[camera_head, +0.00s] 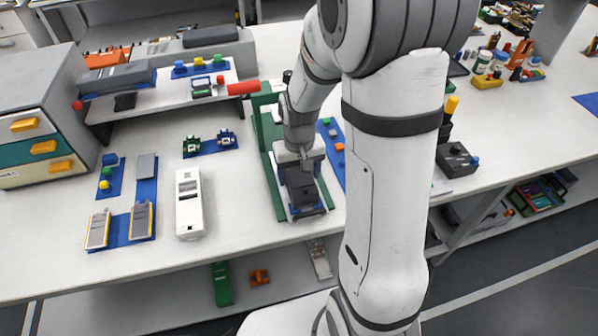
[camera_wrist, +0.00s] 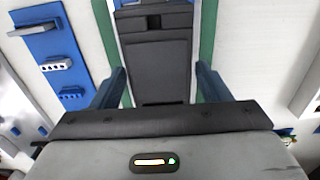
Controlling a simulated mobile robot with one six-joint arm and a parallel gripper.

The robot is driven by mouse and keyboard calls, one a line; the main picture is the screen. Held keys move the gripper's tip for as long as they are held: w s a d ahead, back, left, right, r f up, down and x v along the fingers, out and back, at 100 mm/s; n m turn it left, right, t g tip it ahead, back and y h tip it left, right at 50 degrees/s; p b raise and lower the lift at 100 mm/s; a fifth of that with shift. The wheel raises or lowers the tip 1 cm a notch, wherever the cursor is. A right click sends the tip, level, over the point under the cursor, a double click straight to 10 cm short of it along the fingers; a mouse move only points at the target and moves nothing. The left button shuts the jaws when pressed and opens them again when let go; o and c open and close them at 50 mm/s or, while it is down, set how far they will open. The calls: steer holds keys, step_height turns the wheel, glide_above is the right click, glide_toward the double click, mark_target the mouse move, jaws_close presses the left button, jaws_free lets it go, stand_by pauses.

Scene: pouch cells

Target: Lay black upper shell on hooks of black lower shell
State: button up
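A black shell assembly (camera_wrist: 158,62) lies under my gripper, within a green frame (camera_head: 273,172) on the white table. In the wrist view it shows a flat dark panel and a notched black block at its far end. I cannot tell where an upper shell and a lower shell part, and no hooks can be made out. My gripper (camera_wrist: 160,78) has its two blue fingers apart, one on each side of the panel, with narrow gaps showing. In the head view my gripper (camera_head: 305,208) points down and hides much of the assembly.
A white case (camera_head: 190,203) and blue mats with grey pouch cells (camera_head: 141,220) lie to the left. A raised shelf (camera_head: 150,101) carries a red cylinder (camera_head: 243,88) that juts towards the green frame. A blue strip with small parts (camera_wrist: 55,62) lies beside the frame. The front-centre table is clear.

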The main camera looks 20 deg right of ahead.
mark_target(299, 174)
steer(key=shift+o, duration=1.2)
steer(key=shift+r, duration=0.1)
step_height(299, 174, up, 8)
steer(key=shift+f, duration=0.2)
steer(key=s+r+t, duration=0.1)
steer(key=s+r, duration=0.3)
steer(key=s, duration=0.3)
steer(key=s+r+t, duration=0.1)
steer(key=s+r, duration=0.2)
steer(key=s, duration=0.3)
steer(key=shift+s+a+r+t, duration=0.15)
steer(key=shift+s+r+t, duration=0.15)
steer(key=shift+s+r, duration=0.1)
